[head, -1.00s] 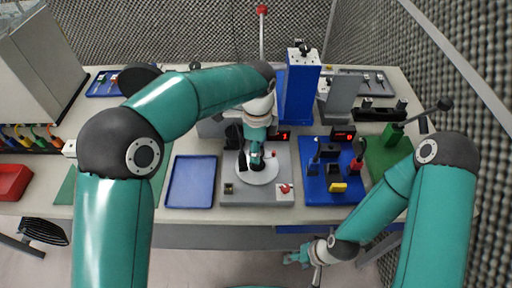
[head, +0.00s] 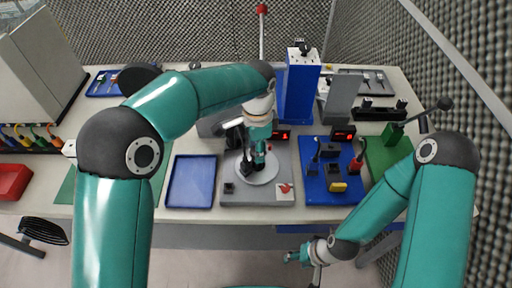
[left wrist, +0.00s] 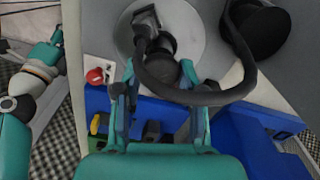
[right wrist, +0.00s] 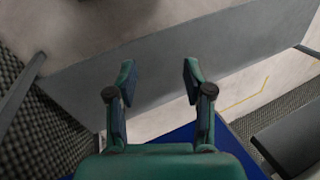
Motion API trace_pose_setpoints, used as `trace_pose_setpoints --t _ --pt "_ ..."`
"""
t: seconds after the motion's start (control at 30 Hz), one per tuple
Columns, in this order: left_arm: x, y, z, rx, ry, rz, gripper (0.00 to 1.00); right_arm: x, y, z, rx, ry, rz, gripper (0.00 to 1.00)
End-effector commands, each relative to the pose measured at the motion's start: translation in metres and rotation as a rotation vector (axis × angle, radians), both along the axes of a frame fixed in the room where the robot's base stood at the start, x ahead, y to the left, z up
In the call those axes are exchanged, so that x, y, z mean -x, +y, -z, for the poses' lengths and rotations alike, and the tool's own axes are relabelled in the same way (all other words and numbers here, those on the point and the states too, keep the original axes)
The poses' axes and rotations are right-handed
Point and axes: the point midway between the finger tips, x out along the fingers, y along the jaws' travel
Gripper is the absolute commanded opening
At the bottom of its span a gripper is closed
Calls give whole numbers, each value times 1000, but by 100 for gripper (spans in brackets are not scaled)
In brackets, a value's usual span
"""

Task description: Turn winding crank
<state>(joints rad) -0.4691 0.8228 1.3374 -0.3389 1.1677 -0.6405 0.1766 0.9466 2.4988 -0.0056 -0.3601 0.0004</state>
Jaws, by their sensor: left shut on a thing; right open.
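The winding crank has a pale round disc (head: 261,179) on a grey base plate at the middle of the bench. The disc also shows at the top of the left wrist view (left wrist: 196,32). A black knob (left wrist: 160,68) sits on it. My left gripper (head: 259,158) reaches down over the disc. In the left wrist view its fingers (left wrist: 158,82) are shut on the black knob, one on each side. A black curved piece partly covers the view there. My right gripper (head: 291,257) is open and empty, low in front of the bench; its spread fingers show in the right wrist view (right wrist: 160,80).
A blue tray (head: 191,184) lies left of the base plate. A blue board (head: 318,188) with several small parts lies to its right. A red knob (head: 284,188) sits on the plate's front corner. A tall blue block (head: 299,95) stands behind. A mesh wall rises at the right.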

Motion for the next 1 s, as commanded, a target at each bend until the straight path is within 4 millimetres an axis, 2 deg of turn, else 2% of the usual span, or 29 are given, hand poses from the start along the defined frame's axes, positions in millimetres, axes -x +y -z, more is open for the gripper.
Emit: trace_pose_setpoints --t 1.0 --pt "-3 0 -3 6 -9 -509 6 0 0 4 0 0 0 51"
